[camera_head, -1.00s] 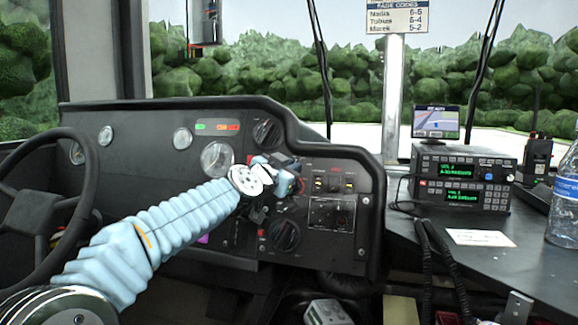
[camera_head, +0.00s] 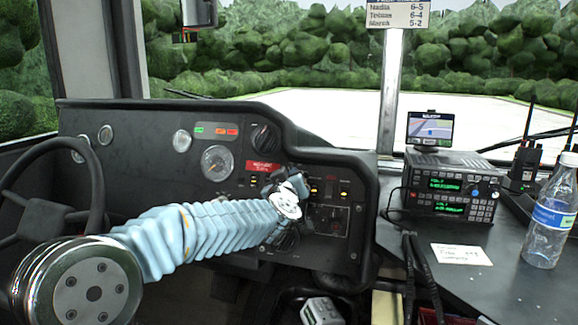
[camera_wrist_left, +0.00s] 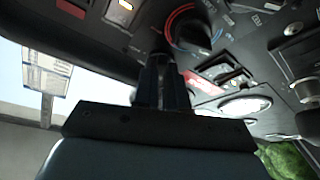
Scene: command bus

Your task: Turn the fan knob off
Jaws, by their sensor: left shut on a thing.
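My left gripper (camera_head: 291,182) is at the dashboard panel, just right of the red label. In the left wrist view its dark fingers (camera_wrist_left: 160,72) are closed together against the panel. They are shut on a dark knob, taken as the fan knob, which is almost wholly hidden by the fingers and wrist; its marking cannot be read. A black knob with a red and blue arc (camera_wrist_left: 192,30) stands beside the fingertips in the wrist view, apart from them. Another black knob (camera_head: 266,136) is higher on the dash. My right gripper is not in view.
A red label (camera_head: 263,166), a round gauge (camera_head: 217,163) and lit switches (camera_head: 344,194) surround the gripper closely. The steering wheel (camera_head: 97,190) is at left. The radio (camera_head: 452,187) and a water bottle (camera_head: 551,215) stand on the right counter.

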